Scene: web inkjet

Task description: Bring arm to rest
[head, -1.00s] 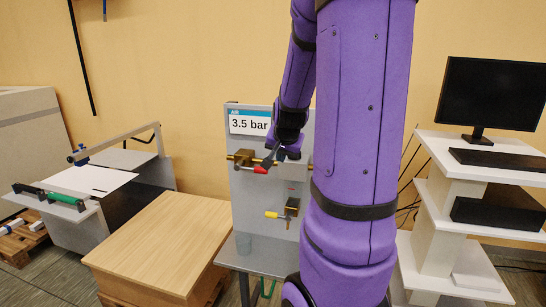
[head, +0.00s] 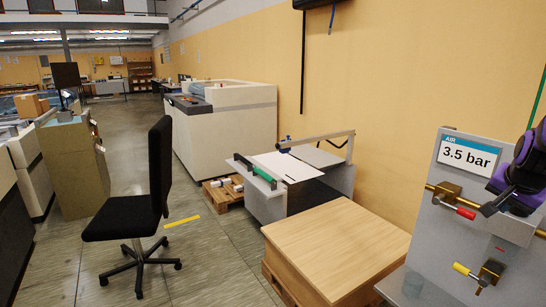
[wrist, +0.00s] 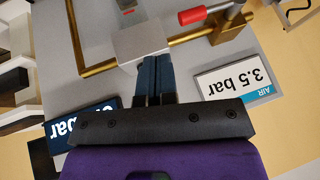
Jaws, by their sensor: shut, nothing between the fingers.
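My gripper shows at the right edge of the head view (head: 489,209), in front of the grey air panel (head: 440,220), near the red-handled valve (head: 466,213). In the wrist view its two dark fingers (wrist: 155,82) are together with nothing held. They point toward a pale grey block (wrist: 140,40) on the brass pipe; I cannot tell whether they touch it. The red handle (wrist: 192,16) is beside them. Most of my arm is outside the head view.
The panel carries a "3.5 bar" sign (head: 470,154) and a lower yellow-handled valve (head: 462,269). A wooden-topped stack (head: 335,245) stands left of it. A black office chair (head: 135,205) stands on open floor further left.

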